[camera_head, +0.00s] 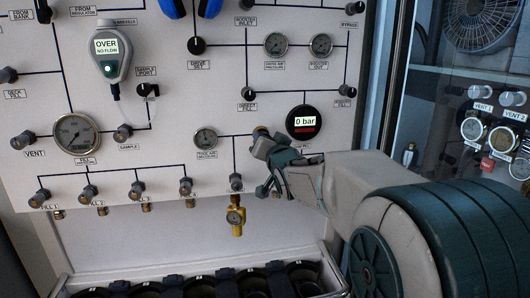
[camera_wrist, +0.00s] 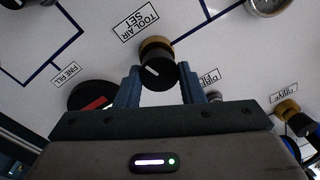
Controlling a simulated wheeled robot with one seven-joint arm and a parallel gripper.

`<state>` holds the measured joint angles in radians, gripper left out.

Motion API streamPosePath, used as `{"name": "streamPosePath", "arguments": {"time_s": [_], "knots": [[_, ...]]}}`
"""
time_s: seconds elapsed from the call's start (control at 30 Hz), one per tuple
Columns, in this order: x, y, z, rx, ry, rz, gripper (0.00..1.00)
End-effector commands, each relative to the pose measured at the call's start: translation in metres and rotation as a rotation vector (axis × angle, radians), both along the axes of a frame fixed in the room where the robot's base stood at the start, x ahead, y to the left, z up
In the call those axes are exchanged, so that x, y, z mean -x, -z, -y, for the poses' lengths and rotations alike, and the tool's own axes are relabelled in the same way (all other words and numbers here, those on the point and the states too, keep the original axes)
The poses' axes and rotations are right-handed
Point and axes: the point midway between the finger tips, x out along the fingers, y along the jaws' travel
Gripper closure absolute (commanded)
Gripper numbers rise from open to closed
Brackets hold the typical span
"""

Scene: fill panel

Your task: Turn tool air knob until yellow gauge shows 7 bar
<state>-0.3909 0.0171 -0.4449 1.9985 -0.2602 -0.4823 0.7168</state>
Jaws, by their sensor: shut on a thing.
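The tool air knob (camera_wrist: 157,72) is black with a white pointer line and a brass collar, beside the "TOOL AIR SET" label in the wrist view. My gripper (camera_wrist: 159,84) has one finger on each side of it and is shut on it. In the head view my gripper (camera_head: 264,146) is at the panel and hides most of the knob; a bit of brass (camera_head: 260,132) shows.
The tool air pressure gauge (camera_head: 205,138) is left of my gripper. A black round display (camera_head: 305,122) reading "0 bar" is just above right. Several fill valves (camera_head: 137,190) line the panel's lower edge. A dark rack (camera_head: 200,285) stands below, and a glass-fronted cabinet is at right.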

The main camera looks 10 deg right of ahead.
Motion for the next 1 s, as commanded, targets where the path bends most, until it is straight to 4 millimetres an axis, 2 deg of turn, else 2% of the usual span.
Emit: {"name": "streamPosePath", "arguments": {"time_s": [0.03,0.2,0.5,0.53,0.6,1.0], "knots": [[0.0002,0.0048,0.0013,-0.033,0.002,0.0,0.88],[0.0,0.0027,0.0006,-0.097,0.001,-0.004,0.88],[-0.0001,0.0021,0.0003,-0.102,0.0,-0.006,0.88],[-0.0001,0.0021,0.0003,-0.102,0.0,-0.006,0.59],[-0.0001,0.0019,0.0002,-0.101,0.001,-0.005,0.44],[0.0055,0.0013,0.0005,-0.101,0.0,-0.002,0.44]]}}
